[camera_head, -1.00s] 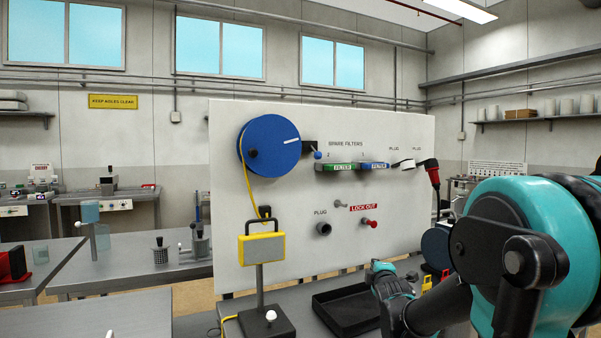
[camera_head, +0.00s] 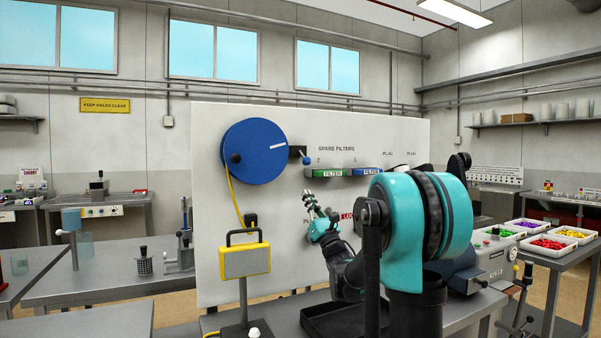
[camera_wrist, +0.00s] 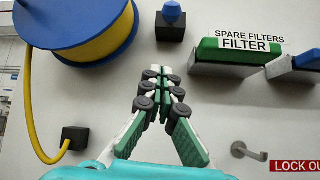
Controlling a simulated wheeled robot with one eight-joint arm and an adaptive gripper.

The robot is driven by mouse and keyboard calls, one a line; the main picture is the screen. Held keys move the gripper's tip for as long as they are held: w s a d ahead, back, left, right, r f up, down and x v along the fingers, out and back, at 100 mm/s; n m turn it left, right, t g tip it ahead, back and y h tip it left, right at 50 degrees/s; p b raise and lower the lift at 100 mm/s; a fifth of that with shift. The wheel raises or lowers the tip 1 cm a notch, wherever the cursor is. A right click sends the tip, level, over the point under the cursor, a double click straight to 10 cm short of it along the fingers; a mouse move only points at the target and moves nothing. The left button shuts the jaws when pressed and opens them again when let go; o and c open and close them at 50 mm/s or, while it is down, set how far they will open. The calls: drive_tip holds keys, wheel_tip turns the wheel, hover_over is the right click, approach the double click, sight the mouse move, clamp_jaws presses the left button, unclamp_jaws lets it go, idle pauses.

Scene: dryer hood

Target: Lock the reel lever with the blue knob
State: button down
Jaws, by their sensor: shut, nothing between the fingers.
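The blue-knobbed reel lever (camera_head: 306,159) sits on a black block just right of the blue reel (camera_head: 255,151). In the wrist view the blue knob (camera_wrist: 172,12) points out from its black block (camera_wrist: 170,27) at the top centre. My gripper (camera_head: 309,196) is in front of the white panel, below the lever and the green filter. In the wrist view my gripper (camera_wrist: 155,72) has its fingertips together and empty, pointing up toward the block and apart from it in the picture. Its depth from the panel is hard to judge.
A green filter (camera_wrist: 238,50) and a blue filter (camera_head: 367,171) sit on ledges right of the lever. The yellow hose (camera_head: 233,195) hangs from the reel to a black fitting (camera_wrist: 75,138). A yellow box (camera_head: 245,262) on a stand is below. A grey hook (camera_wrist: 248,152) is at lower right.

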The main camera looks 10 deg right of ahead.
drive_tip(key=x, duration=1)
drive_tip(key=shift+s+d+r, duration=0.3)
drive_tip(key=shift+s, duration=0.25)
drive_tip(key=shift+s+d+r, duration=0.35)
drive_tip(key=shift+s, duration=0.15)
drive_tip(key=shift+s+d+r, duration=0.3)
drive_tip(key=shift+s, duration=0.25)
drive_tip(key=shift+s+d+r, duration=0.1)
drive_tip(key=shift+s+r, duration=0.05)
drive_tip(key=shift+s, duration=0.05)
